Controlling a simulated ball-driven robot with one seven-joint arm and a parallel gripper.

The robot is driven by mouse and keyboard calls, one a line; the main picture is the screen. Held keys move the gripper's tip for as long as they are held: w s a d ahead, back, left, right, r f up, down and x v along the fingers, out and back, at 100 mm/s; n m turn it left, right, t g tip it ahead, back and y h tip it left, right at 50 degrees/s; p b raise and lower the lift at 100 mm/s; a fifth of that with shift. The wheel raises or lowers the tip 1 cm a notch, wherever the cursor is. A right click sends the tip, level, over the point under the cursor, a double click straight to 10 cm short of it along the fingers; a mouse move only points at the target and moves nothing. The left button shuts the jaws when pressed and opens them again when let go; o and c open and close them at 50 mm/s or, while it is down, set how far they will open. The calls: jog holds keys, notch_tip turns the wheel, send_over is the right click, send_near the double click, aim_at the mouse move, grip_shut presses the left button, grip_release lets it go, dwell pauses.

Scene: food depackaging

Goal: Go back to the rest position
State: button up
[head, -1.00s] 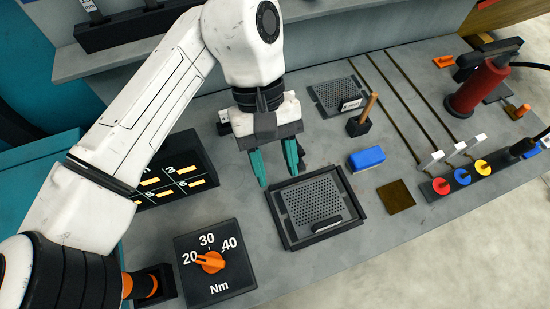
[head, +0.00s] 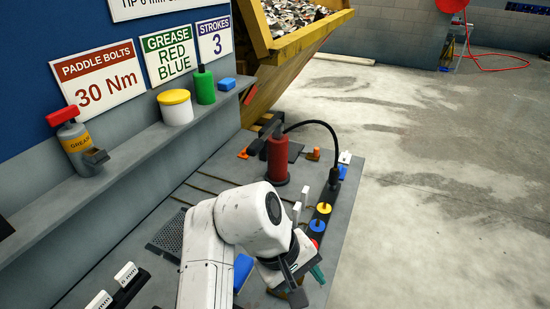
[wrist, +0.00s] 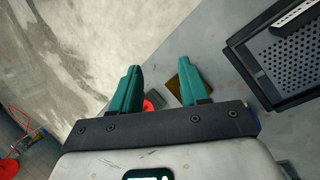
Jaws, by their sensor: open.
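My gripper (head: 308,284) is at the front right of the workbench, near the strip with coloured knobs. One teal finger shows clearly in the head view. In the wrist view the two teal fingers of my gripper (wrist: 160,80) stand apart with nothing between them. Behind them are the bench edge, a brown square pad (wrist: 182,80) partly covered by the right finger, and part of a red knob (wrist: 149,105). The black tray with a perforated plate (wrist: 262,78) lies to the right in the wrist view. My arm hides much of the bench in the head view.
A red hand pump (head: 278,160) with a black hose stands at the bench's far end. Knobs, including a yellow one (head: 323,208) and a blue one (head: 317,226), sit beside my wrist. A shelf (head: 150,150) holds containers at left. Open floor (head: 440,200) lies to the right.

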jog(key=s+d+f+m+t+b, duration=0.1)
jog(key=d+f, duration=0.2)
jog(key=d, duration=0.6)
jog(key=d+f+m+t, duration=0.1)
jog(key=d+f+m, duration=0.15)
jog(key=d, duration=0.55)
jog(key=s+d+f+m+b, duration=0.1)
jog(key=d+f, duration=0.2)
jog(key=d, duration=0.6)
jog(key=s+d+f+y+b, duration=0.1)
jog(key=s+d+f, duration=0.2)
jog(key=s+f, duration=0.45)
jog(key=s+a+f+m+y, duration=0.1)
jog(key=s+a+f+y, duration=0.1)
jog(key=s, duration=0.4)
jog(key=s+a+f+m+y, duration=0.1)
jog(key=s+a+f, duration=0.2)
jog(key=s, duration=0.4)
jog(key=shift+a+f+g+y+b, duration=0.2)
jog(key=shift+a+g+y+b, duration=0.2)
jog(key=shift+a, duration=0.2)
